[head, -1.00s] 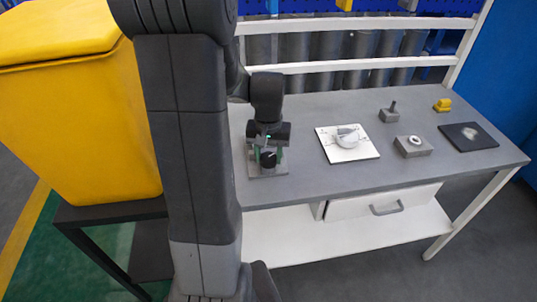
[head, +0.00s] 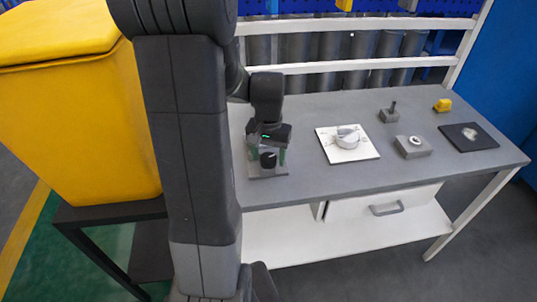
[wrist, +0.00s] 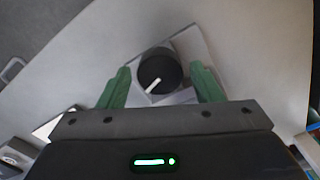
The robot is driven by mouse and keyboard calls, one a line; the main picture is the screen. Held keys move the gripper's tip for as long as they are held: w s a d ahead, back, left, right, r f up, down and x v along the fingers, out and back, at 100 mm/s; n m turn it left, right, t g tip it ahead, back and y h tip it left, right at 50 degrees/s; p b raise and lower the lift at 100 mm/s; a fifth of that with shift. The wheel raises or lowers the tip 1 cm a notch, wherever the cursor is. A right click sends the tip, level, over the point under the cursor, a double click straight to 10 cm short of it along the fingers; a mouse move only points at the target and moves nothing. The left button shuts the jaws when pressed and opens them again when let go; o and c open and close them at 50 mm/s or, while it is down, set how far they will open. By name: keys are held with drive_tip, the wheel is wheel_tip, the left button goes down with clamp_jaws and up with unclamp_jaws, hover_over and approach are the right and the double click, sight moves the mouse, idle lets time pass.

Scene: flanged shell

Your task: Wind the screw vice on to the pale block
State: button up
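The screw vice shows in the head view as a round black knob (head: 268,160) over a light grey base plate (head: 266,174) at the bench's near left. In the wrist view the knob (wrist: 158,72) has a white pointer line aimed down and left. My gripper (wrist: 160,76) is open, its green fingers one on each side of the knob with a visible gap to each. In the head view my gripper (head: 269,151) is low over the vice. I cannot make out the pale block or the jaws; the knob and gripper cover that area.
On the bench (head: 300,183) to the right are a white plate with a dial (head: 346,143), a grey block with a ring (head: 413,146), a grey block with a peg (head: 389,113), a yellow piece (head: 442,105) and a dark pad (head: 468,137). A yellow bin (head: 80,120) stands left.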

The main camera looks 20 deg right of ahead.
sight(268, 157)
drive_tip(key=shift+r, duration=0.1)
wheel_tip(268, 157, up, 14)
drive_tip(key=shift+f, duration=0.2)
idle(0.4)
idle(0.4)
wheel_tip(268, 157, down, 14)
idle(0.5)
drive_tip(key=shift+r, duration=0.1)
